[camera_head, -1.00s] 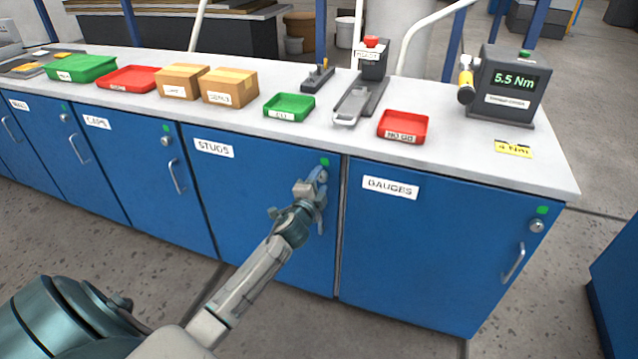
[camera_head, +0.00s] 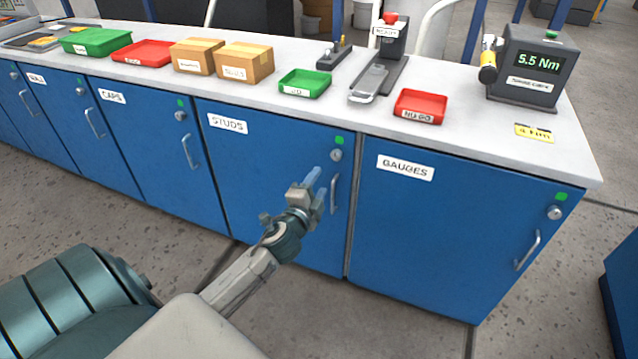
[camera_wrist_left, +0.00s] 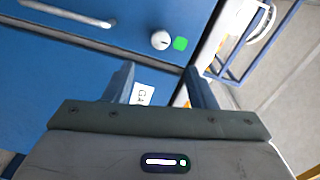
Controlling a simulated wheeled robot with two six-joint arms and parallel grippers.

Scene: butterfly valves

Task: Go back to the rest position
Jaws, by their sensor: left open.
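My left gripper (camera_head: 316,186) is in front of the blue STUDS door (camera_head: 262,185), just left of its handle (camera_head: 334,194) and below its round lock (camera_head: 336,155). Its two blue fingers are apart with nothing between them, and a gap to the handle shows. In the left wrist view the open fingers (camera_wrist_left: 160,88) point toward the blue cabinet, with a handle, a lock and a green square beyond them. The STUDS door is closed. My right gripper is not in view.
The GAUGES door (camera_head: 440,235) is closed on the right. On the white worktop (camera_head: 480,145) stand a green tray (camera_head: 305,84), a red NO GO tray (camera_head: 420,106), cardboard boxes (camera_head: 245,63) and a torque tester (camera_head: 527,65). Open floor lies in front of the cabinets.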

